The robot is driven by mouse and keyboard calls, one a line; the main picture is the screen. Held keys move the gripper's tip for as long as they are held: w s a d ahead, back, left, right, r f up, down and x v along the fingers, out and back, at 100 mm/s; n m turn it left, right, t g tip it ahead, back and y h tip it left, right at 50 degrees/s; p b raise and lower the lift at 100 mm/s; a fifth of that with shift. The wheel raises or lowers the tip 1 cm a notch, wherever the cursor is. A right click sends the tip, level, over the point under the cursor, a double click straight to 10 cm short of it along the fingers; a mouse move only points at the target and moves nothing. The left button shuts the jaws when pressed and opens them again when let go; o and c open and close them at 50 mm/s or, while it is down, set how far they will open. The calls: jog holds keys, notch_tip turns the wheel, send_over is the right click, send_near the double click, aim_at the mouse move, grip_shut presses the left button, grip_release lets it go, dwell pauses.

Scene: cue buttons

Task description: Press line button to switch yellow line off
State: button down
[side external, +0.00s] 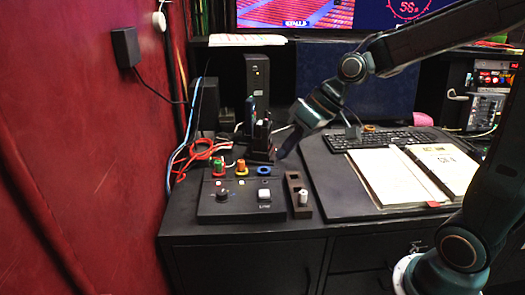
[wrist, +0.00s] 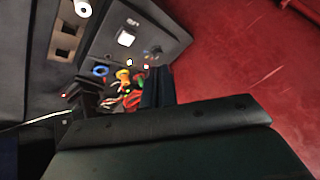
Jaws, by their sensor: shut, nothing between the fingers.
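The line button (side external: 264,194) is a pale, square button on the front right of a dark control box (side external: 240,213), with a label below it. In the wrist view it is a bright white square (wrist: 126,38). My gripper (side external: 281,156) is shut and empty, above and behind the box's right side, clear of the button. In the wrist view its shut fingers (wrist: 157,78) point toward the box's edge. A yellow-orange peg (side external: 241,167) stands at the back of the box. I cannot make out a yellow line for certain.
A black knob (side external: 222,195), a green-and-red peg (side external: 219,168) and a blue ring (side external: 264,170) are on the box. A slotted holder (side external: 294,184) with a white cylinder (side external: 303,197) stands just right. Red cables (side external: 203,151) lie behind; a red wall (side external: 80,150) is left.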

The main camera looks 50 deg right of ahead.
aim_at(269, 192)
jog(key=w+d+f+y, duration=0.1)
jog(key=w+f+y, duration=0.1)
jog(key=w, duration=0.4)
jog(key=shift+f+t+y, duration=0.3)
jog(key=shift+f, duration=0.15)
jog(key=shift+d, duration=0.1)
jog(key=shift+f, duration=0.2)
jog(key=shift+f, duration=4.2)
jog(key=shift+f, duration=0.95)
jog(key=shift+r, duration=0.95)
jog(key=shift+r, duration=0.1)
